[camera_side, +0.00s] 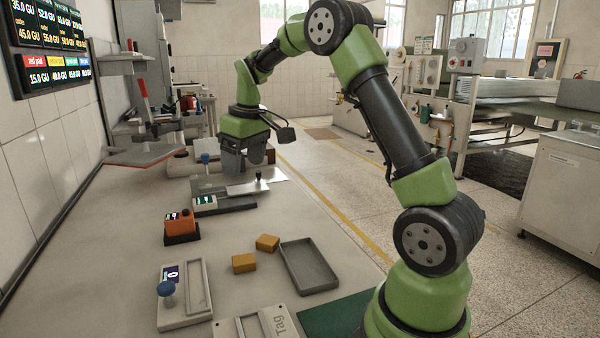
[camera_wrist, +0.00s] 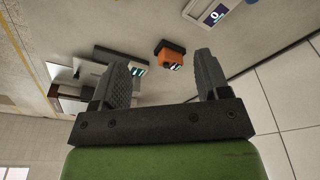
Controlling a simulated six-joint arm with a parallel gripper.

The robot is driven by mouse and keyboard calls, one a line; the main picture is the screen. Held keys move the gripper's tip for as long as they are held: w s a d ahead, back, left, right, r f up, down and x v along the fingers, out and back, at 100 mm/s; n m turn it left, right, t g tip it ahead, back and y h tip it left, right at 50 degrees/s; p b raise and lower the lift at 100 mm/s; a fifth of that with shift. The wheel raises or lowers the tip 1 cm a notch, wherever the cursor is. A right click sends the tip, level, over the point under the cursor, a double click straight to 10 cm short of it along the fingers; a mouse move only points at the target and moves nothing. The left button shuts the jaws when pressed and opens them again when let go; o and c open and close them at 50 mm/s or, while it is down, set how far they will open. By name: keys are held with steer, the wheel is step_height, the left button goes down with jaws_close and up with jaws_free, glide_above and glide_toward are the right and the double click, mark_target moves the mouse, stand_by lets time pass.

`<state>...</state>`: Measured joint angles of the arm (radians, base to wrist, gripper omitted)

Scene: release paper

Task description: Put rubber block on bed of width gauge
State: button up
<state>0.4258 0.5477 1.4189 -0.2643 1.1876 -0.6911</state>
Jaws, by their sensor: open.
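Two mustard-coloured blocks, one (camera_side: 268,242) slightly behind the other (camera_side: 244,262), lie apart on the bench left of a grey tray; they look like the rubber blocks. A pale flat device (camera_side: 197,307) with a blue knob, a small display and a raised bar stands at the front; it looks like the width gauge. I see no block on it. Part of it shows at the top of the wrist view (camera_wrist: 214,12). My gripper (camera_side: 245,167) is open and empty above the far part of the bench, away from the blocks. Its spread fingers show in the wrist view (camera_wrist: 161,65).
An orange device with a display (camera_side: 181,227) stands left of the blocks. A flat device with a metal plate (camera_side: 225,199) lies nearer my gripper. The grey tray (camera_side: 309,281) looks empty. A plate marked "Tag" (camera_side: 255,324) and a green mat (camera_side: 335,316) are in front.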

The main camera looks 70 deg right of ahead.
steer(key=s+a+r+m+t, duration=0.1)
steer(key=s+a+r+t, duration=0.1)
steer(key=s+a+r, duration=0.2)
steer(key=s+a+r+m+t+y, duration=0.1)
steer(key=s+a+r, duration=0.4)
steer(key=s+a, duration=0.6)
steer(key=shift+s+a+t, duration=0.25)
steer(key=shift+s+t, duration=0.05)
steer(key=shift+t, duration=0.3)
steer(key=shift+o, duration=0.5)
steer(key=shift+m+t+y, duration=0.5)
steer(key=shift+y, duration=0.1)
steer(key=s, duration=0.1)
steer(key=s+a+f, duration=0.1)
steer(key=s, duration=0.1)
steer(key=s+a, duration=0.1)
steer(key=s, duration=0.1)
steer(key=shift+f, duration=0.35)
steer(key=shift+w, duration=0.1)
